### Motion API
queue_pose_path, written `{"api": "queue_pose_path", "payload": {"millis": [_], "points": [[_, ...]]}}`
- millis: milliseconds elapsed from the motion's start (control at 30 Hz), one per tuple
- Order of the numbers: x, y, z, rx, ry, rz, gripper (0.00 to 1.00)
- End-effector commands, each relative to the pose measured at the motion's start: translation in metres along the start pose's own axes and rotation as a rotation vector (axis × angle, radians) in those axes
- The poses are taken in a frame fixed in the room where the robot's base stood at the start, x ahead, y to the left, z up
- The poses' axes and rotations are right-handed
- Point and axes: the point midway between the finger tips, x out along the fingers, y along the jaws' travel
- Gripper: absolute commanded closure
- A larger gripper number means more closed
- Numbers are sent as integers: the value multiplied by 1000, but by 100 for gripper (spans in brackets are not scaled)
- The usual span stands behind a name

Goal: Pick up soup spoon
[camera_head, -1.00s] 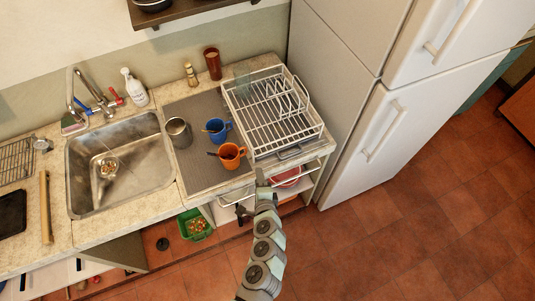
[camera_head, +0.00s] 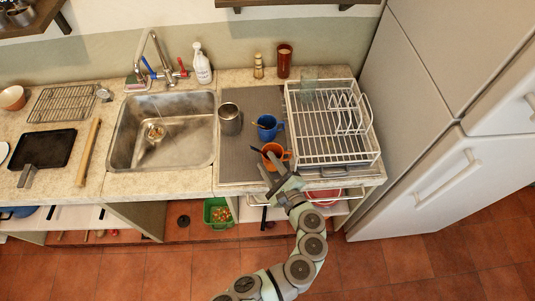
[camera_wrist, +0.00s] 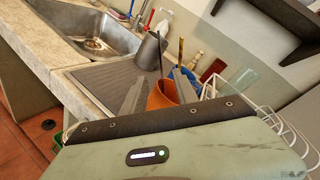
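An orange mug (camera_head: 274,157) stands on the ribbed drying mat, and a dark utensil handle (camera_head: 256,150) leans out of it to the left. A blue mug (camera_head: 268,128) behind it also holds a thin utensil. I cannot tell which is the soup spoon; any bowl is hidden inside the mugs. My gripper (camera_head: 274,184) is just in front of the orange mug. In the wrist view, my gripper (camera_wrist: 159,80) is open, its fingers apart with the orange mug (camera_wrist: 162,96) showing between them. Two upright handles show above the mugs there; nothing is gripped.
A white dish rack (camera_head: 330,150) stands right of the mugs, close to my gripper. A metal cup (camera_head: 230,119) stands left, beside the sink (camera_head: 160,155). A red-brown tumbler (camera_head: 284,61) and a pepper mill (camera_head: 258,66) stand behind. The fridge bounds the right side.

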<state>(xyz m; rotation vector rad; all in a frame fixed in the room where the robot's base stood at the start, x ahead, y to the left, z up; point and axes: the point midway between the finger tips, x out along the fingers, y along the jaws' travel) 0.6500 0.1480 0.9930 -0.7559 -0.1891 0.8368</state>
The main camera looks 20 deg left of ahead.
Motion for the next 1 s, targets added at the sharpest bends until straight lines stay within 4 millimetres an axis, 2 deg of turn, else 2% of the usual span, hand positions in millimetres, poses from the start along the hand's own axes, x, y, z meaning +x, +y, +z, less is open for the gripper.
{"api": "queue_pose_path", "payload": {"millis": [100, 333, 600, 867, 1000], "points": [[18, -2, 1, -3, -2, 2, 65], [35, -2, 3, -1, 0, 1, 65], [72, -3, 8, -3, -1, 2, 65], [77, -3, 7, -3, 4, -2, 65], [77, -3, 7, -3, 3, -2, 74]]}}
